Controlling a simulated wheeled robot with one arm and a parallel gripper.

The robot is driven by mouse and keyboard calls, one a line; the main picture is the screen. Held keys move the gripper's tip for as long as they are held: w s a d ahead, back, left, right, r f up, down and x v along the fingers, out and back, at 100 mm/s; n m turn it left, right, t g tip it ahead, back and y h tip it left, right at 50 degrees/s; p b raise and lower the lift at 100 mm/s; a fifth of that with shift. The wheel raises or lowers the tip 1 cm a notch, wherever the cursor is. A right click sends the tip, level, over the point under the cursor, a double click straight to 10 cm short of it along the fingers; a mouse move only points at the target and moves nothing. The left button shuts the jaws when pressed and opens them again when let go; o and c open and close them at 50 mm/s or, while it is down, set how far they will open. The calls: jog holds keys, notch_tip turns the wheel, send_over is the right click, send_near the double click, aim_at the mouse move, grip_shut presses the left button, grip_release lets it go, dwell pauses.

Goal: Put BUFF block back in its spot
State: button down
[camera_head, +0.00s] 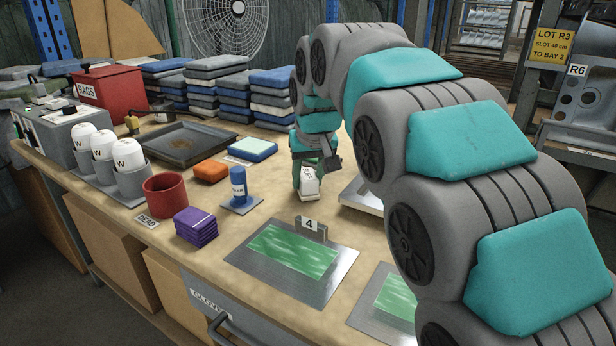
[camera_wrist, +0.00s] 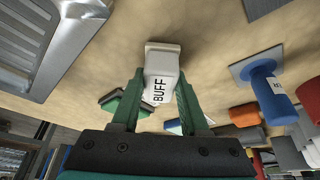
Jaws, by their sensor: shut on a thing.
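The BUFF block (camera_wrist: 161,62) is a white block with black BUFF lettering, seen between the green fingers in the wrist view. My gripper (camera_wrist: 160,88) is shut on it, with one finger on each side. In the head view the white block (camera_head: 309,184) shows low under my gripper (camera_head: 308,164), over the middle of the bench. I cannot tell whether its base touches the bench top. The block's own spot cannot be picked out for certain.
A grey plate with a green panel, marked 4 (camera_head: 336,262), lies in front. A metal tray (camera_head: 364,198) is close right.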

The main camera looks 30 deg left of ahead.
jog(key=shift+c, duration=2.1)
grip_release()
jog(key=shift+f, duration=0.15)
jog(key=v, duration=1.2)
jog(key=shift+r, duration=0.25)
jog(key=shift+w, duration=0.1)
